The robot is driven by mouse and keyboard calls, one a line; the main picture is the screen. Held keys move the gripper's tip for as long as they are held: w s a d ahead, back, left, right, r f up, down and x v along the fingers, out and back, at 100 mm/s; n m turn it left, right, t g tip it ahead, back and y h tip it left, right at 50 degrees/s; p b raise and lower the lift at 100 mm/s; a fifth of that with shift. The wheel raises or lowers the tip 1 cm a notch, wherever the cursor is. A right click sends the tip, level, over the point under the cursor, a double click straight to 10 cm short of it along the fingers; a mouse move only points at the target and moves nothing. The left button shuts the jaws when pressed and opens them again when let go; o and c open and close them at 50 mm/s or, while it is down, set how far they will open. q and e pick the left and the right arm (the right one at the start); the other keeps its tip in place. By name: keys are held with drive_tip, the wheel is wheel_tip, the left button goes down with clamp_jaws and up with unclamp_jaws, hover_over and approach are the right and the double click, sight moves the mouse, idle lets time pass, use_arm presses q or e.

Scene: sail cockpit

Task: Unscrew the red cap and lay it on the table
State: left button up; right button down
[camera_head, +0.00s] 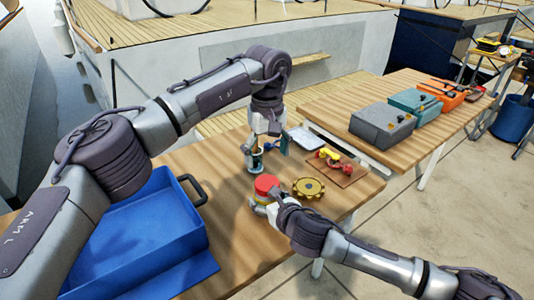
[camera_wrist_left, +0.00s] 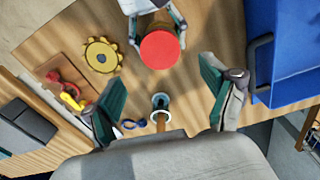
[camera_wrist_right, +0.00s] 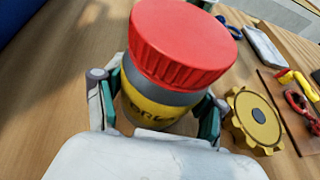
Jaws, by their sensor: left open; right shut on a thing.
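A jar (camera_wrist_right: 155,105) with a grey and yellow body stands on the wooden table (camera_head: 217,167), its red cap (camera_head: 266,184) on top. The cap also shows in the left wrist view (camera_wrist_left: 160,50) and the right wrist view (camera_wrist_right: 183,45). My right gripper (camera_wrist_right: 155,112) is shut on the jar's body, one finger on each side, below the cap. My left gripper (camera_head: 266,150) is open above the table, behind the jar in the head view. In the left wrist view its fingers (camera_wrist_left: 165,105) are spread wide, with the cap beyond them.
A yellow gear (camera_head: 308,187) lies right of the jar. A wooden board (camera_head: 345,174) with red and yellow parts is beyond it. A blue tray (camera_head: 200,240) with a black handle fills the left.

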sight(267, 183)
use_arm(q)
drive_tip(key=m, duration=0.7)
drive_tip(key=shift+f, duration=4.05)
drive_tip(key=shift+c, duration=0.3)
